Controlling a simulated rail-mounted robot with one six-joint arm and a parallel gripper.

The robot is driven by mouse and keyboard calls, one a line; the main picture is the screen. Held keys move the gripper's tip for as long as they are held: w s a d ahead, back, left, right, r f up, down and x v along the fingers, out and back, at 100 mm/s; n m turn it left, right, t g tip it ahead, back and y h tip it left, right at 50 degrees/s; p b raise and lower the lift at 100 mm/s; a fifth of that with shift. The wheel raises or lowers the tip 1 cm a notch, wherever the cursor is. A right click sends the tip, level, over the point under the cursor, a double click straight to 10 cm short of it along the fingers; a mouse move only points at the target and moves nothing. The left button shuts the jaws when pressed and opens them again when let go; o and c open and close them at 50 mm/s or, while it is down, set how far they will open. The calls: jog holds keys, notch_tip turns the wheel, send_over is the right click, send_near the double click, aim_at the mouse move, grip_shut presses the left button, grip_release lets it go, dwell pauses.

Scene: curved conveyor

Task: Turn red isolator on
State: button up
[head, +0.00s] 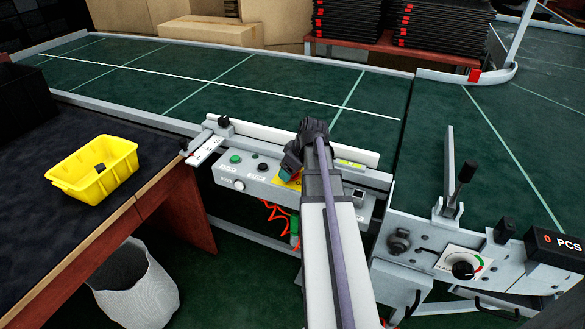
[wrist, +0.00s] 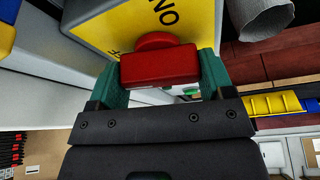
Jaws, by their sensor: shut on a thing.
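The red isolator knob (wrist: 158,66) shows in the wrist view, on a yellow plate (wrist: 150,27) with black lettering. My gripper (wrist: 160,72) is shut on the knob, with one teal finger on each side of it. The knob's grip bar looks roughly level across the wrist picture. In the head view my gripper (head: 287,174) is at the grey control panel (head: 255,185) on the front of the conveyor. My arm hides the knob there, and only a bit of yellow plate shows beside the gripper.
A green button (head: 235,159), a black knob (head: 262,167) and a white knob (head: 239,185) sit left of my gripper. The green conveyor belt (head: 230,85) runs behind. A yellow bin (head: 95,170) stands on the left table. A lever (head: 458,185) stands at right.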

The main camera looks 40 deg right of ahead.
jog(key=m+h, duration=0.1)
jog(key=m, duration=0.3)
jog(key=shift+a+h, duration=0.1)
jog(key=shift+h, duration=0.3)
jog(key=m+h, duration=0.1)
jog(key=m, duration=0.3)
jog(key=m+g+h, duration=0.1)
jog(key=m, duration=0.2)
jog(key=shift+m+h, duration=0.3)
jog(key=shift+m+g+h, duration=0.4)
jog(key=shift+m+g, duration=0.3)
jog(key=shift+m, duration=1.2)
jog(key=o, duration=0.9)
jog(key=p+v, duration=1)
jog(key=shift+a+r, duration=0.1)
jog(key=shift+r, duration=0.3)
